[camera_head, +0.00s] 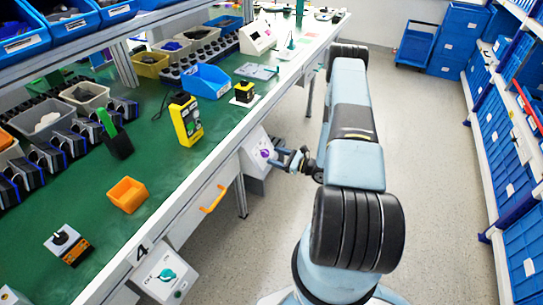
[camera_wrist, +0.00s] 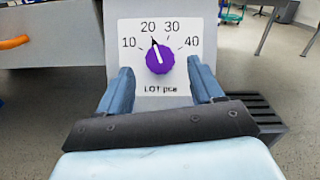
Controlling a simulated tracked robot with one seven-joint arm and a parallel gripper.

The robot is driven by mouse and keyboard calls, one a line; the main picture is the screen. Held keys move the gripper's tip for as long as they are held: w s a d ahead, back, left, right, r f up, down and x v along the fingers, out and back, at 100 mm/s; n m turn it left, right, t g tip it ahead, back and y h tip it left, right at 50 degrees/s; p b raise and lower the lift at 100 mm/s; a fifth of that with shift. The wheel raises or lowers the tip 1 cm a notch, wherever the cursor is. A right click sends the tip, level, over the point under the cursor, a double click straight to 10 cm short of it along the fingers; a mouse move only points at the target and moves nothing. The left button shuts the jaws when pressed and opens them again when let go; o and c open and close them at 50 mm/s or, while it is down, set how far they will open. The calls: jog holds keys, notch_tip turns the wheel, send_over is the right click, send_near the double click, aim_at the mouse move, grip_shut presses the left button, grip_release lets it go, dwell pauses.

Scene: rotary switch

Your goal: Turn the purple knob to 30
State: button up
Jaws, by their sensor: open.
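The purple knob (camera_wrist: 159,59) sits on a pale panel (camera_wrist: 180,88) with the printed marks 10, 20, 30 and 40. Its white pointer leans a little left of vertical, with its tip near the 20 mark. The purple knob (camera_head: 265,153) also shows small in the head view, on the box below the bench edge. My gripper (camera_wrist: 158,82) is open, its two blue fingers apart, one to the left and one to the right below the knob. In the head view my gripper (camera_head: 276,160) is close in front of the panel. I cannot see it touching the knob.
The green workbench (camera_head: 150,160) runs along the left, with a drawer with an orange handle (camera_head: 213,199) beside the panel. Another box with a teal knob (camera_head: 166,274) is nearer. Blue bins on shelves (camera_head: 510,150) stand right. The floor between (camera_head: 430,150) is clear.

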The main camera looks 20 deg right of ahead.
aim_at(265, 153)
jog(key=shift+x, duration=1.3)
jog(key=c, duration=1.1)
